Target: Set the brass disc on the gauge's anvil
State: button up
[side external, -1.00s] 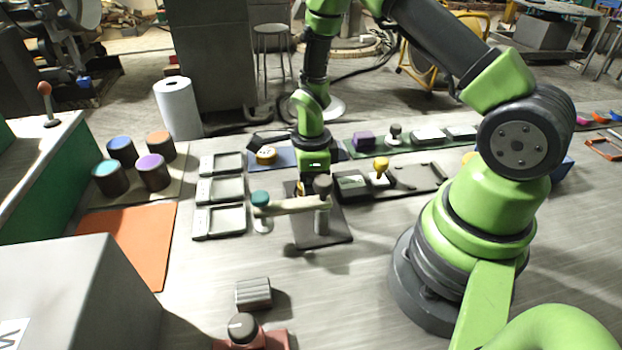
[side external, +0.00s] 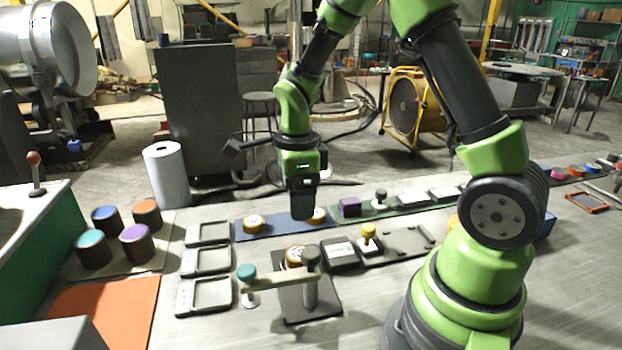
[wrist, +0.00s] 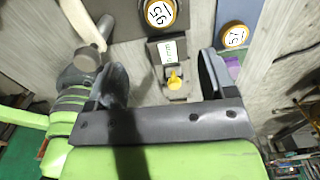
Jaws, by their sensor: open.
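The gauge (side external: 312,303) has a dark base plate, a grey post and a pale arm with a teal knob. A brass disc (side external: 295,256) with a white numbered face sits at the gauge, behind the arm; it also shows in the wrist view (wrist: 157,13). The anvil under it is hidden. Two more brass discs, a left one (side external: 253,223) and a right one (side external: 318,216), are on the blue mat (side external: 282,228). My gripper (side external: 302,212) is open and empty, raised behind the gauge, clear of its disc. Its spread fingers show in the wrist view (wrist: 160,72).
Grey trays (side external: 207,262) stand left of the gauge. A dark box with a pale display (side external: 341,254) and a yellow-knobbed stamp (side external: 369,238) are close on its right. Several coloured canisters (side external: 136,243) and a paper roll (side external: 166,175) stand farther left.

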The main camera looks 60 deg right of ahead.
jog(key=s+a+r+n+t+y, duration=0.1)
jog(key=s+a+r+n+t, duration=0.2)
jog(key=s+r+n, duration=0.4)
jog(key=s+a+r+n+t+y, duration=0.1)
jog(key=s+a+r+n+t, duration=0.3)
jog(key=r+n, duration=0.5)
jog(key=s+n, duration=0.2)
jog(key=n, duration=0.5)
jog(key=shift+s+a+r, duration=0.35)
jog(key=shift+s+r, duration=0.05)
